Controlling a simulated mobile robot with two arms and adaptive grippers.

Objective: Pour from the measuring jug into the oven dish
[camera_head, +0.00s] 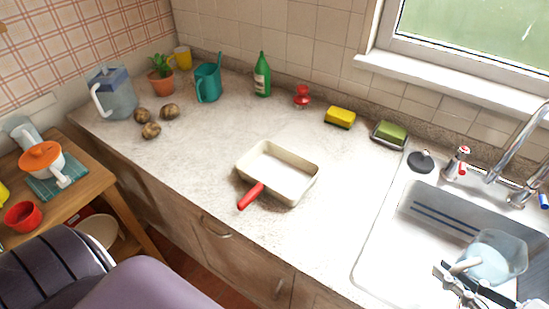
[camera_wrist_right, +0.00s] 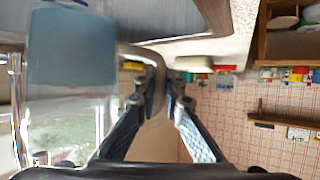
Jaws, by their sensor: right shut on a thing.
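The measuring jug (camera_head: 500,252) is clear, with a pale handle and what looks like bluish liquid inside. It is at the lower right of the head view, over the sink. My right gripper (camera_head: 462,272) is shut on its handle. In the right wrist view the jug (camera_wrist_right: 70,60) fills the left side, with its handle between my fingertips (camera_wrist_right: 160,88). The oven dish (camera_head: 290,174) is a shallow cream rectangle on the middle of the counter, apart from the jug. It looks empty; a red handle points toward the front. My left gripper is not in view.
The sink (camera_head: 375,265) and its tap (camera_head: 515,145) are at the right. Potatoes (camera_head: 150,130) and a lidded pitcher (camera_head: 120,98) are far left. Counter between dish and sink is clear.

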